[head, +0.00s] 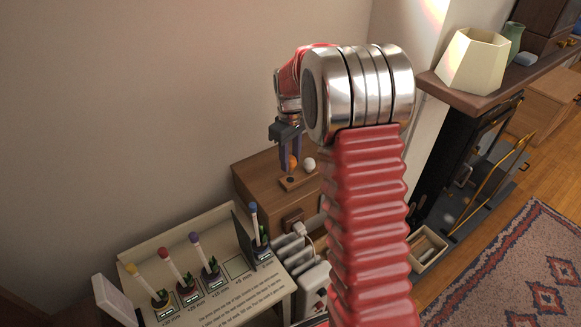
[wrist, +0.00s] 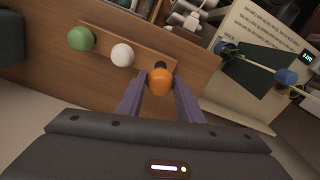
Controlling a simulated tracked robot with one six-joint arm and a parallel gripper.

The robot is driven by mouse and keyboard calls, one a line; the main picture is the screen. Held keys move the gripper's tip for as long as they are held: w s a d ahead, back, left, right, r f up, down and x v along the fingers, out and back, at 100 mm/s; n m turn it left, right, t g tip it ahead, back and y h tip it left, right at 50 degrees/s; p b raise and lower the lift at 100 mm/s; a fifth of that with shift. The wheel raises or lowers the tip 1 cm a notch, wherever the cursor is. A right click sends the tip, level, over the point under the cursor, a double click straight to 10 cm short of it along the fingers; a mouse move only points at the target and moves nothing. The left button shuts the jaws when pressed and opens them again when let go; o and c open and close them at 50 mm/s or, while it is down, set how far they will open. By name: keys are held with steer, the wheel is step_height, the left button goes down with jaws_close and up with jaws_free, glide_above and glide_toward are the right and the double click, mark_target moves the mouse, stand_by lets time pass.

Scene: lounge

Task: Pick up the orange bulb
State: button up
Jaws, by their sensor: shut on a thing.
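The orange bulb (wrist: 160,82) is between the fingertips of my gripper (wrist: 160,90) in the wrist view. The purple fingers are shut on it from both sides. In the head view the orange bulb (head: 294,161) shows at the tips of my gripper (head: 289,158), over a small wooden holder (head: 299,181) on a brown cabinet (head: 262,172). A dark round spot is beside the bulb on the holder in the wrist view. I cannot tell how far the bulb is above the holder.
A white bulb (wrist: 122,54) and a green bulb (wrist: 81,38) sit along the same holder. A sloped panel (head: 222,262) with several coloured-top sticks stands at the left front. A mantel shelf (head: 466,98) with a lampshade (head: 474,60) is at right. A wall is behind the cabinet.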

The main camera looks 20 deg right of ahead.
mark_target(290, 156)
step_height(290, 156, up, 5)
steer(key=shift+r, duration=0.1)
stand_by(1.0)
steer(key=shift+w+m, duration=0.1)
steer(key=shift+m, duration=0.4)
steer(key=shift+a+f+m, duration=0.2)
steer(key=shift+f+m, duration=0.55)
steer(key=shift+m, duration=0.35)
steer(key=s+a+f+m, duration=0.1)
steer(key=a+f, duration=0.1)
steer(key=a, duration=0.4)
steer(key=s+a+f+m, duration=0.1)
steer(key=s+a+f, duration=0.1)
steer(key=a, duration=0.4)
steer(key=shift+s, duration=0.3)
